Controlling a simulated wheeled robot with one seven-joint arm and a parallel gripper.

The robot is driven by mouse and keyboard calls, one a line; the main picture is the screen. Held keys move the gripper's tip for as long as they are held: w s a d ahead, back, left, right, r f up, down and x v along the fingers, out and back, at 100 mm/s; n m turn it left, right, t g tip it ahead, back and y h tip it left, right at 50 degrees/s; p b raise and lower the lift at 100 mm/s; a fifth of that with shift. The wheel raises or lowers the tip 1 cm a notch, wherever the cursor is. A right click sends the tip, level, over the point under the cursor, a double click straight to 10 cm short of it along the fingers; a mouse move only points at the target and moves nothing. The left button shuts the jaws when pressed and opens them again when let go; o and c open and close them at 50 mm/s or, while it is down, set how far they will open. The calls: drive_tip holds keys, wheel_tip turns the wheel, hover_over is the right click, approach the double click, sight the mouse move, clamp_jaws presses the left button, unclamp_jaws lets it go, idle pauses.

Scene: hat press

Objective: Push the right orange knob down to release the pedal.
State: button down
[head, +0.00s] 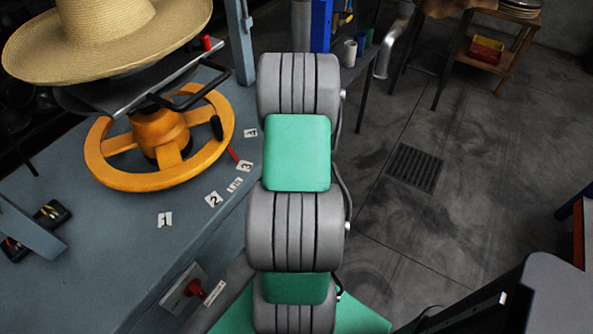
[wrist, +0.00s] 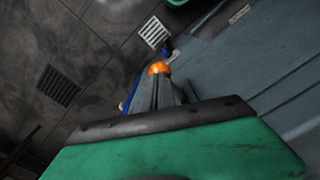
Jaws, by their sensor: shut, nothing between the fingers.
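The orange knob (wrist: 159,68) shows in the wrist view as a small round ball at upper centre. My gripper (wrist: 158,82) shows there as narrow grey fingers, shut and empty, beyond a dark bar and a green body at the bottom. The fingertips point at the knob and overlap its lower edge in the picture. I cannot tell whether they touch it. In the head view, the grey and green arm runs down the middle, and neither the gripper nor the knob shows. I cannot make out the pedal in either view.
The blue-grey press table (head: 100,240) fills the left, with an orange handwheel (head: 160,140), a straw hat (head: 108,35) and a red switch (head: 195,288). Dark floor with a grate (head: 415,170) lies to the right. A wooden shelf (head: 495,50) stands at the back right.

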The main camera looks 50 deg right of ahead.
drive_tip(key=shift+r+p, duration=1.95)
drive_tip(key=shift+r, duration=1.25)
